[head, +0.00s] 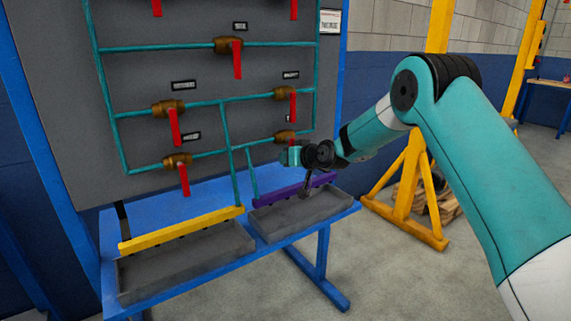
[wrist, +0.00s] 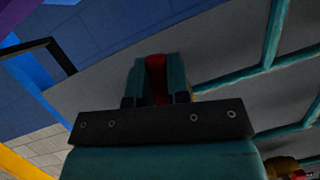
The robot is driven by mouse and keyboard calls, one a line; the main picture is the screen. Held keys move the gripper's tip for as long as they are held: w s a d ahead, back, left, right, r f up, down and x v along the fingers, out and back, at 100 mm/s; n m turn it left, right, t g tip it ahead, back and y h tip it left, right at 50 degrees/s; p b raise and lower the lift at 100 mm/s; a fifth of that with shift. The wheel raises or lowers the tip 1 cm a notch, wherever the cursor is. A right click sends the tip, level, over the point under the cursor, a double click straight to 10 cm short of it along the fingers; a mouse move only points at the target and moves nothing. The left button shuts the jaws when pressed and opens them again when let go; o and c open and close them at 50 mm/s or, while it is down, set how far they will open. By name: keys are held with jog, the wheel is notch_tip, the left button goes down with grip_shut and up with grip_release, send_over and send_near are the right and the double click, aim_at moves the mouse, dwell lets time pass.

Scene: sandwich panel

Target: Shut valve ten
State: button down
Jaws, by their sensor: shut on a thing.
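Several brass valves with red lever handles sit on teal pipes on a grey panel (head: 60,90). My gripper (head: 290,156) is at the lowest valve on the right, whose brass body (head: 285,136) shows just above it. In the wrist view my gripper (wrist: 156,66) is shut on this valve's red handle (wrist: 157,82), which sits between both teal fingers. In the head view the gripper hides most of that handle. The valve labels are too small to read, so I cannot tell which is number ten.
Another red-handled valve (head: 292,103) is close above my gripper. To the lower left is one more valve (head: 177,160). Below stands a blue bench (head: 335,212) with grey trays, a yellow bar (head: 183,228) and a purple bar (head: 285,192). A yellow stand (head: 420,190) is at right.

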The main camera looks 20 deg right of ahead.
jog(key=shift+w+d+f+n+h+b, duration=0.2)
jog(key=shift+d+n+h+b, duration=0.5)
jog(key=shift+n, duration=0.3)
jog(key=c, duration=1.1)
grip_release()
jog(key=shift+d, duration=0.1)
jog(key=shift+r, duration=0.1)
jog(key=shift+s, duration=0.15)
jog(key=v, duration=1.7)
jog(key=shift+s+f, duration=0.2)
jog(key=shift+f, duration=0.05)
